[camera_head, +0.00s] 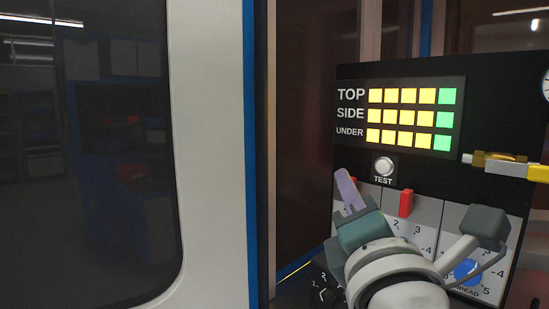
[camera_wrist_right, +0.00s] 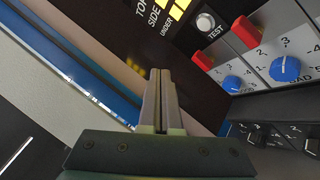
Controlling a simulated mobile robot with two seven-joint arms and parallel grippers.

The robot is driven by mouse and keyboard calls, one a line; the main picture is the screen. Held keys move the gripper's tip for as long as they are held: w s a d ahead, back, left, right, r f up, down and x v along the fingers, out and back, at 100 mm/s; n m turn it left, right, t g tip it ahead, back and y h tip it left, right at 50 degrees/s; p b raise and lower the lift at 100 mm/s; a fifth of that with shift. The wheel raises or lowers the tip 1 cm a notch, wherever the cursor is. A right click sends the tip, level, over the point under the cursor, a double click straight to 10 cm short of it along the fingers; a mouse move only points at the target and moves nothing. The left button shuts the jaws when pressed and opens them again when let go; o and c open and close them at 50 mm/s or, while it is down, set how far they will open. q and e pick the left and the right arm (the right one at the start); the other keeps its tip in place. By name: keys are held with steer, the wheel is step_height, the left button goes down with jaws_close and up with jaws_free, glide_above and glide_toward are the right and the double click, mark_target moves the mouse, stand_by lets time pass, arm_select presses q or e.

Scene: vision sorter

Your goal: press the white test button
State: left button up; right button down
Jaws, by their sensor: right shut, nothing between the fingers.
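The white test button (camera_head: 384,166) is a round button on the black panel, just above the word TEST. It also shows in the right wrist view (camera_wrist_right: 206,22), at the top. My right gripper (camera_head: 347,190) is shut and empty, below and to the left of the button in the head view, apart from it in the picture. In the right wrist view its closed fingers (camera_wrist_right: 160,88) point up the picture, with the button beyond and to the right of their tips. My left gripper is not in view.
Rows of yellow and green lights (camera_head: 410,118) sit above the button. Below are red levers (camera_head: 406,203) and blue knobs (camera_head: 467,271) on grey plates. A yellow and brass fitting (camera_head: 507,166) juts in at the right. A large white-framed window (camera_head: 215,150) fills the left.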

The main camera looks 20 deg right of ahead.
mark_target(381, 173)
steer(key=shift+w+d, duration=0.55)
steer(key=shift+d, duration=0.85)
steer(key=shift+w+d, duration=0.55)
steer(key=shift+d, duration=0.8)
steer(key=shift+w+d, duration=0.55)
steer(key=shift+d, duration=0.85)
steer(key=shift+d+f, duration=0.1)
steer(key=shift+w+d, duration=0.2)
steer(key=shift+d, duration=0.05)
steer(key=shift+w+d+b, duration=0.1)
steer(key=shift+d+b, duration=0.3)
steer(key=shift+s+a, duration=0.3)
steer(key=shift+a, duration=0.45)
